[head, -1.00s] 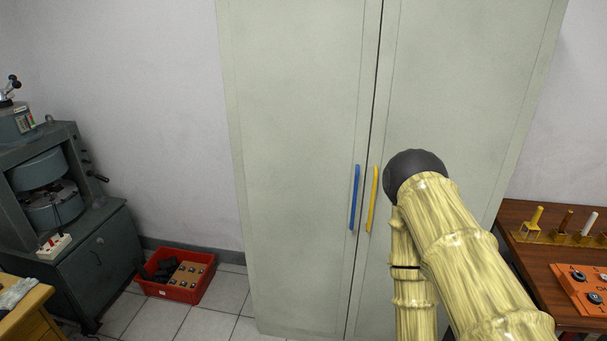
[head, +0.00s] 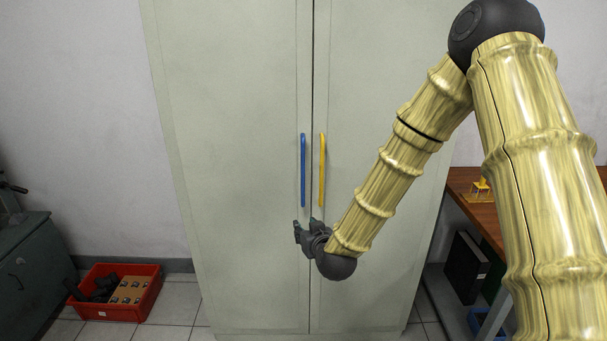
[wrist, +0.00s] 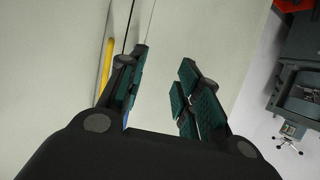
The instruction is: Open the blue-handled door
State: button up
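A tall pale grey-green cabinet has two shut doors. The blue handle (head: 303,170) is a vertical bar on the left door (head: 225,130), close to the centre seam. The yellow handle (head: 322,170) is on the right door (head: 385,60); it also shows at the left of the wrist view (wrist: 106,70). My gripper (head: 306,226) is just below the handles in the head view, its fingers apart. In the wrist view my gripper (wrist: 163,72) is open and nothing shows gripped. A small bit of blue (wrist: 126,118) shows beside the left finger; most of the blue handle is hidden there.
A red bin (head: 148,308) with dark pieces stands on the floor at left, near a grey machine (head: 28,265). A wooden table (head: 470,205) is right of the cabinet, with dark binders (head: 467,262) below. The floor before the left door looks clear.

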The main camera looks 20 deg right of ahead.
aim_at(304, 160)
jog(key=w+d+r+t+h+b, duration=0.1)
jog(key=w+d+r+t+b, duration=0.15)
jog(key=r, duration=0.45)
jog(key=w+d+r+t+h+b, duration=0.1)
jog(key=w+r+t, duration=0.1)
jog(key=w+r, duration=0.35)
jog(key=shift+m+g, duration=0.25)
jog(key=shift+m, duration=0.15)
jog(key=w, duration=0.2)
jog(key=w+r+p, duration=0.1)
jog(key=w, duration=0.5)
jog(key=shift+w+d+r+p, duration=0.15)
jog(key=shift+w+r+p, duration=0.05)
jog(key=shift+r+p, duration=0.1)
grip_shut()
